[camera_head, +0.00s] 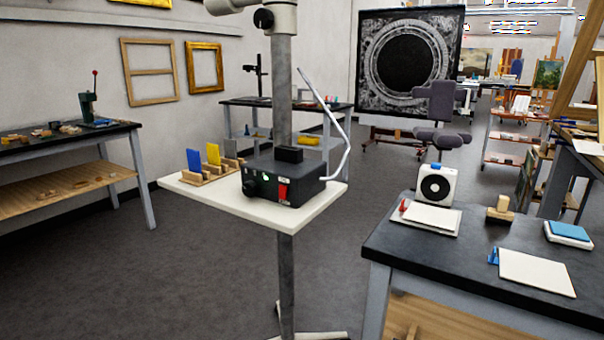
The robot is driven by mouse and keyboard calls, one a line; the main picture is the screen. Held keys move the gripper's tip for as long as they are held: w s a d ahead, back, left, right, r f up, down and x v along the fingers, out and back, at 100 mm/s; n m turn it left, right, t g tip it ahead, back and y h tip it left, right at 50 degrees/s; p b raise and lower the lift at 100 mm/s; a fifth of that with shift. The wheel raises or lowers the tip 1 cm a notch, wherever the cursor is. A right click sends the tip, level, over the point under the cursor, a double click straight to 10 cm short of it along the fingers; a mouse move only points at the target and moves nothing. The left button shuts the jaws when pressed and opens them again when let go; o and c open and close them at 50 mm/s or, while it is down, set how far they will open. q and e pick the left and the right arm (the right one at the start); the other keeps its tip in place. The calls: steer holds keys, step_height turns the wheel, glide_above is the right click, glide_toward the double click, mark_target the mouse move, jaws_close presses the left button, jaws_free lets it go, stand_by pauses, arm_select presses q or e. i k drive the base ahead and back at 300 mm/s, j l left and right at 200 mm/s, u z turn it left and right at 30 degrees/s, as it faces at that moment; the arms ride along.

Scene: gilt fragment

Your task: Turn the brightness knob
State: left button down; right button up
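A black box (284,182), which looks like a lamp control unit, sits on a small white table (320,205) in the middle of the head view. A round black knob (249,187) is on the left part of its front face. A red switch (283,191) is on the right part of that face, with small green marks between them. The knob's setting is too small to read. Neither of my grippers is in view.
A grey post (283,90) rises at the box, and a silver bent arm (347,130) curves up at its right. A wooden rack (212,172) with blue and yellow plates stands left of it. A black-topped bench (400,240) is at the right. Floor (190,280) at front left is clear.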

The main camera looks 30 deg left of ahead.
mark_target(250, 187)
steer(key=i+u, duration=0.3)
steer(key=i, duration=0.3)
steer(key=i+l+u, duration=0.1)
steer(key=i+u, duration=0.15)
steer(key=i, duration=0.4)
